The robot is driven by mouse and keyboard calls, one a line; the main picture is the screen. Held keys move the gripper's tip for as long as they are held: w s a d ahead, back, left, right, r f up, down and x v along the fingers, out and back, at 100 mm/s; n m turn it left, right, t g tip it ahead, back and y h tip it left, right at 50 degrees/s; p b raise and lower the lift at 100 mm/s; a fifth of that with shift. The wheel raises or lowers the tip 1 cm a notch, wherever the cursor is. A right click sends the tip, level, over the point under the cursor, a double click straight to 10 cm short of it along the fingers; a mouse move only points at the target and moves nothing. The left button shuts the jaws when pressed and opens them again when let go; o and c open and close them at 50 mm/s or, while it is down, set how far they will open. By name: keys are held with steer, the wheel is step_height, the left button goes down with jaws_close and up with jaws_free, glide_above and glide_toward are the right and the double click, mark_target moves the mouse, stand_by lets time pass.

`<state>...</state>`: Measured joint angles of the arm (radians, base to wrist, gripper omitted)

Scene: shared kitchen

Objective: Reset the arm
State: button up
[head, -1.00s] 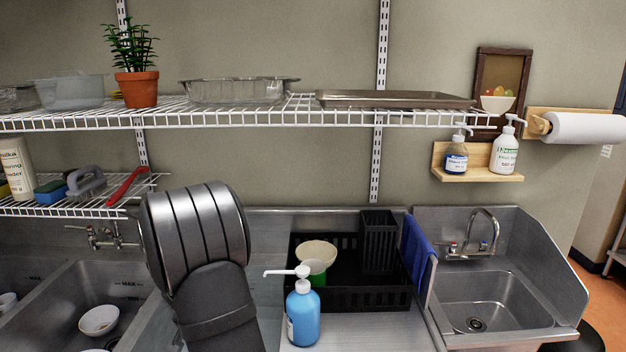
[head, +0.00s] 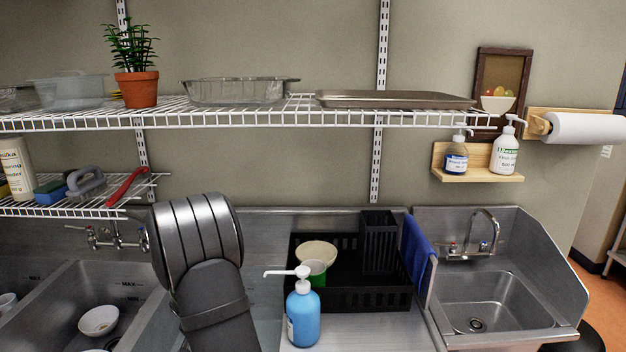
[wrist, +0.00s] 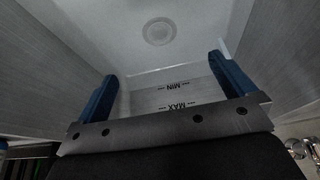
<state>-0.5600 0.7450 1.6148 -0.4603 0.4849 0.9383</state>
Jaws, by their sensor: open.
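My arm rises from the lower edge of the head view, left of the blue soap bottle, and its fingers are hidden there. In the wrist view my gripper (wrist: 163,90) shows two blue fingers spread wide apart, with nothing between them. Beyond the fingers is an empty sink basin (wrist: 215,50) with a round drain and upside-down MIN and MAX marks on its wall.
The blue soap bottle (head: 303,318) stands close right of my arm. Behind it, a black dish rack (head: 365,298) holds bowls. A wire shelf (head: 240,116) runs above. The left sink (head: 65,300) holds a white bowl (head: 99,320); the right sink (head: 500,295) is empty.

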steer(key=v, duration=1)
steer(key=w+a+r+m+t+y, duration=0.1)
steer(key=w+a+r+t+y, duration=0.1)
steer(key=w+a, duration=0.6)
steer(key=w+a+r+m+t+y, duration=0.2)
steer(key=w+a+r+t+y, duration=0.1)
steer(key=w+a, duration=0.5)
steer(key=w+a+r+m+t+y, duration=0.1)
steer(key=w+a+t+y, duration=0.3)
steer(key=w+a, duration=0.4)
steer(key=shift+w+a+r+m+t+y, duration=0.15)
steer(key=shift+a+r+m+t+y, duration=0.25)
steer(key=shift+r+t, duration=0.35)
stand_by(0.5)
